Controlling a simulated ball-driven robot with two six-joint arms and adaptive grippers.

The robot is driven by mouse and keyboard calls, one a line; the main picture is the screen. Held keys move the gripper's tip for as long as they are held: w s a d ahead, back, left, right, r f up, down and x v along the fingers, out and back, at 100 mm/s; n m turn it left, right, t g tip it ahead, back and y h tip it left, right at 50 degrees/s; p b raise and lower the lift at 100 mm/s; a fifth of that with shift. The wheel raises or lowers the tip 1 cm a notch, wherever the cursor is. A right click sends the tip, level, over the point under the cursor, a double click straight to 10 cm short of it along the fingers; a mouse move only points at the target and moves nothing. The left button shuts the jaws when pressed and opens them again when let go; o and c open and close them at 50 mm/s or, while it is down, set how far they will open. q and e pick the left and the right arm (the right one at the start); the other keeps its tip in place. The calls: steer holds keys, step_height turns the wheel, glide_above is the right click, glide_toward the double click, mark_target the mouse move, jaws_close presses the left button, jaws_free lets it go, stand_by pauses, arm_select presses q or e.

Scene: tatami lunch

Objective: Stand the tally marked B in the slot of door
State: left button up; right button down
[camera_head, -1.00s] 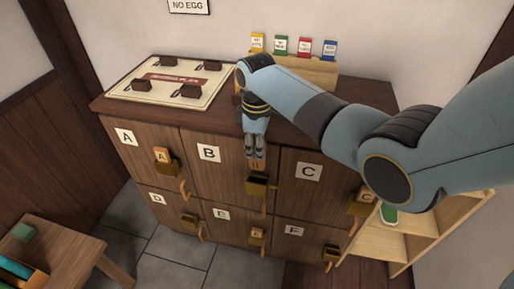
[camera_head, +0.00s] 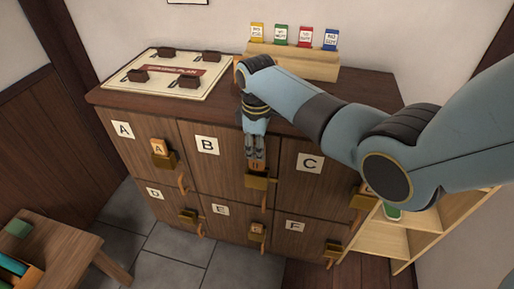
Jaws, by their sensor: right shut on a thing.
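The wooden tally (camera_head: 258,167) is upright at the slot (camera_head: 258,182) on door B (camera_head: 230,168). Its mark is too small to read surely. Its lower end meets the top of the slot in the picture; I cannot tell how deep it sits. My right gripper (camera_head: 256,157) points down from above and is shut on the tally's upper end. The letter plate B (camera_head: 207,145) is on the door, left of the gripper. My left gripper is not in view.
Tally A (camera_head: 158,147) stands in the slot of door A. Door E (camera_head: 257,229) also has a tally in its slot. My right arm hides part of the cabinet top (camera_head: 225,98). A seating board (camera_head: 165,90) and a card rack (camera_head: 290,63) stand there.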

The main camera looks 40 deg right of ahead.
mark_target(257, 170)
steer(key=shift+f, duration=0.1)
steer(key=shift+f+p, duration=0.3)
stand_by(0.4)
steer(key=shift+f, duration=0.15)
stand_by(0.4)
steer(key=shift+f+b, duration=0.5)
steer(key=shift+f, duration=0.15)
steer(key=shift+f, duration=0.5)
steer(key=shift+f, duration=0.1)
steer(key=shift+f+b, duration=0.7)
steer(key=shift+f, duration=0.05)
